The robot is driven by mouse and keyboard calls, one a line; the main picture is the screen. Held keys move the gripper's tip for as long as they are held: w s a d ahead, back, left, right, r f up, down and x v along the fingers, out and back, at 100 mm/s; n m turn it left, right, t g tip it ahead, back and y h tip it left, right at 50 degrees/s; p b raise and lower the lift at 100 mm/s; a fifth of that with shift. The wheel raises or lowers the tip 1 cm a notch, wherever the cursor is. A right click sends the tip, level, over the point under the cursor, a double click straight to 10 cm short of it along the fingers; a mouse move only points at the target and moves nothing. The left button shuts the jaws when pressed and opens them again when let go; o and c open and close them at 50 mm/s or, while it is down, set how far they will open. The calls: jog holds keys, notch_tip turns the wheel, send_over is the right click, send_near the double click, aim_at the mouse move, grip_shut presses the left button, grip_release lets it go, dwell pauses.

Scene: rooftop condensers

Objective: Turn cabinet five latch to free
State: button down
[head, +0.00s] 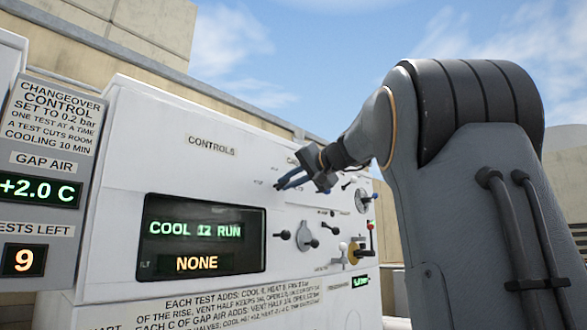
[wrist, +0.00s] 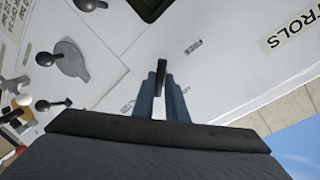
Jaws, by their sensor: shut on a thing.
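My gripper (head: 281,184) reaches in front of the upper part of the white control cabinet (head: 130,150) in the head view. In the wrist view its two blue fingers (wrist: 161,90) are closed on a thin dark latch handle (wrist: 161,72), one finger on each side. A small FREE label (wrist: 193,47), turned over in this view, is on the white panel above and right of the handle. Another small label (wrist: 127,106) lies left of the fingers and is too unclear to read. The latch is hidden or too small to make out in the head view.
Levers with dark knobs (head: 304,236) and a yellow valve part (head: 353,251) stick out below and right of my gripper. A display (head: 205,233) reads COOL 12 RUN and NONE. A grey changeover panel (head: 50,125) stands at the left. Open sky is above the cabinet.

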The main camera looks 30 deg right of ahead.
jog(key=m+y+p, duration=0.1)
jog(key=m+p, duration=0.2)
jog(key=shift+r+m+g, duration=0.15)
jog(key=shift+m+g, duration=0.15)
jog(key=shift+m+y+p, duration=0.4)
jog(key=shift+m+p, duration=0.8)
jog(key=shift+m, duration=0.1)
